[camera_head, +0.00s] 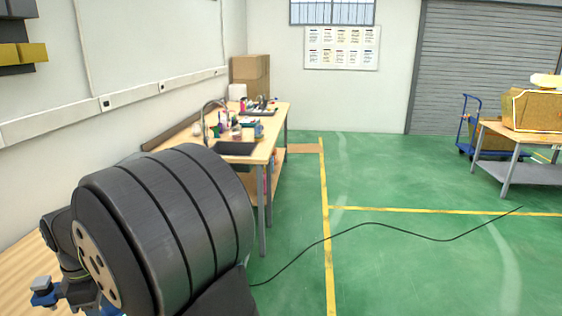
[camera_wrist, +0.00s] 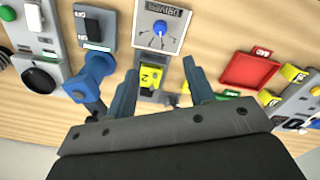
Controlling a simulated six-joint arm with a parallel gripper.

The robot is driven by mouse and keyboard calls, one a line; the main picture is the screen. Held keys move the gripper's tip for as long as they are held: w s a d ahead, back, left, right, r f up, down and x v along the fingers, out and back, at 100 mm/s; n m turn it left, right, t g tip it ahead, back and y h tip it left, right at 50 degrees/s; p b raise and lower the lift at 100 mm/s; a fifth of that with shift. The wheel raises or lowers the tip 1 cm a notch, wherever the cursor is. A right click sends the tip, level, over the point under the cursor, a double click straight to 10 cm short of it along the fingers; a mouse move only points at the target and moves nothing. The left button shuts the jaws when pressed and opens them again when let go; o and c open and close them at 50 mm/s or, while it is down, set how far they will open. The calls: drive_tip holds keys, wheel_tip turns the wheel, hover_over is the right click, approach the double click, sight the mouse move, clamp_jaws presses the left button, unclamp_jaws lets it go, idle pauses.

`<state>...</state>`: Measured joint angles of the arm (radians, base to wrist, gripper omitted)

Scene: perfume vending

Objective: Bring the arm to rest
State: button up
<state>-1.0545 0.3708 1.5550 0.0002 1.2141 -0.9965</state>
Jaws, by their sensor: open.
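My gripper (camera_wrist: 159,67) is at the bottom middle of the wrist view, over a wooden tabletop. Its two blue-grey fingers stand apart, with nothing held between them. A yellow labelled block (camera_wrist: 151,77) shows in the gap between the fingers, beyond them; I cannot tell the distance. In the head view my dark, ribbed arm link fills the lower left and bends down over a wooden table (camera_head: 28,262). I cannot clearly make out the fingers there.
In the wrist view, a white panel with a blue knob (camera_wrist: 160,28), a red tray (camera_wrist: 248,70), a blue upright part (camera_wrist: 92,75) and grey switch boxes surround the gripper. In the head view, a workbench with a sink (camera_head: 237,148) stands behind my arm. Green floor at right is mostly clear.

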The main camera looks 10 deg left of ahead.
wheel_tip(320, 180, down, 16)
drive_tip(key=shift+f, duration=0.25)
idle(0.5)
wheel_tip(320, 180, up, 18)
wheel_tip(320, 180, down, 18)
drive_tip(key=shift+r, duration=0.1)
drive_tip(key=shift+m, duration=0.3)
drive_tip(key=m, duration=0.3)
drive_tip(key=shift+m, duration=0.4)
drive_tip(key=m, duration=0.3)
drive_tip(key=shift+m, duration=0.4)
drive_tip(key=m, duration=0.4)
drive_tip(key=shift+m, duration=1.8)
